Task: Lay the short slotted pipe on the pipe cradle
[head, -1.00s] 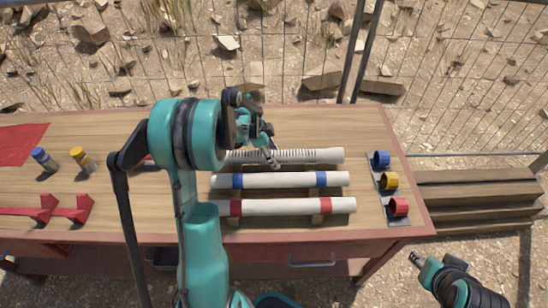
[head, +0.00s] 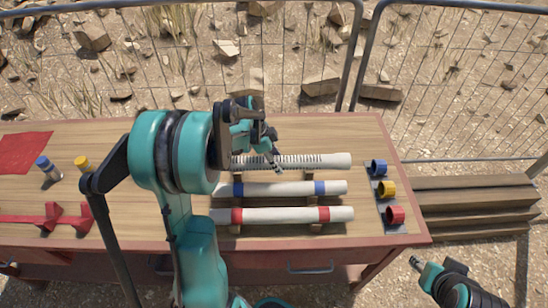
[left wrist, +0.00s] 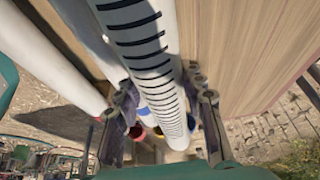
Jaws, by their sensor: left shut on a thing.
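The short slotted pipe (head: 315,160), white with rows of dark slots, is at the back of the row of pipes. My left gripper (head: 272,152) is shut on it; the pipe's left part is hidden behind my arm. In the left wrist view the slotted pipe (left wrist: 150,60) runs between the fingers of the left gripper (left wrist: 165,115). A red stand with two V-shaped supports (head: 65,218), which looks like the pipe cradle, is at the table's left. My right gripper (head: 416,262) is off the table's right front, empty, its fingers too small to judge.
A blue-banded pipe (head: 270,188) and a red-banded pipe (head: 275,215) lie in front of the slotted one. Blue, yellow and red rings (head: 388,189) stand at the right edge. A wire fence (head: 290,60) is behind.

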